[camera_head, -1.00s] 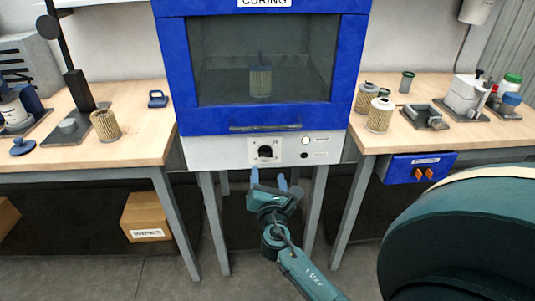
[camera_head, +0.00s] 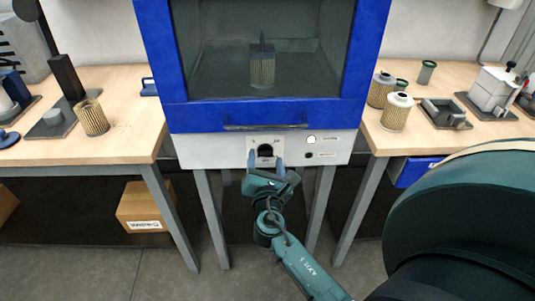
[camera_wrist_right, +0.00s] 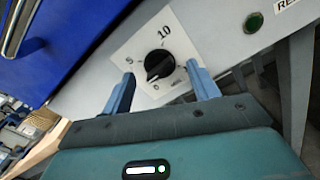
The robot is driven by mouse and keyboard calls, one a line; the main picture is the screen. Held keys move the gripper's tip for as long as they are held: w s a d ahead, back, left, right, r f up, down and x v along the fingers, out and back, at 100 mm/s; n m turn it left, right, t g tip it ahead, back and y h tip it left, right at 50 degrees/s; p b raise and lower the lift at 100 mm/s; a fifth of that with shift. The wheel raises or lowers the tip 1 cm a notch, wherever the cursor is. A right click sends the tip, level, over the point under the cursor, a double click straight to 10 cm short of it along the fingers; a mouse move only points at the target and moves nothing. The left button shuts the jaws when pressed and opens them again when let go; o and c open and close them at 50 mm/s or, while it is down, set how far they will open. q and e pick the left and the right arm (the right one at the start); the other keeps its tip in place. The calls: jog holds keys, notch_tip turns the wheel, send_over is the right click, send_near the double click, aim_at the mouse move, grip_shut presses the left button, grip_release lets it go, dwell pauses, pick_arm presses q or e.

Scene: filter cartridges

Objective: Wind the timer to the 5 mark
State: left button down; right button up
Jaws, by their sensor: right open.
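The timer is a black knob (camera_wrist_right: 160,65) on a white dial plate (camera_wrist_right: 143,44) on the curing oven's front panel. The "5" and "10" marks show around the knob in the right wrist view; its ridge slants, and which mark it points at is unclear. In the head view the knob (camera_head: 265,150) sits below the oven door. My right gripper (camera_head: 266,160) is open in front of the dial. In the right wrist view its fingers (camera_wrist_right: 162,72) stand on either side of the knob, with gaps on both sides. My left gripper is not in view.
The blue oven door (camera_head: 262,115) is shut, with a filter cartridge (camera_head: 262,72) behind its glass. A green button (camera_wrist_right: 254,22) is beside the dial. Wooden tables (camera_head: 130,125) with cartridges and fixtures stand on both sides. A large teal part of mine fills the lower right.

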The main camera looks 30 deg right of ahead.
jog(key=shift+w+d, duration=0.15)
jog(key=shift+w, duration=0.1)
jog(key=c, duration=1)
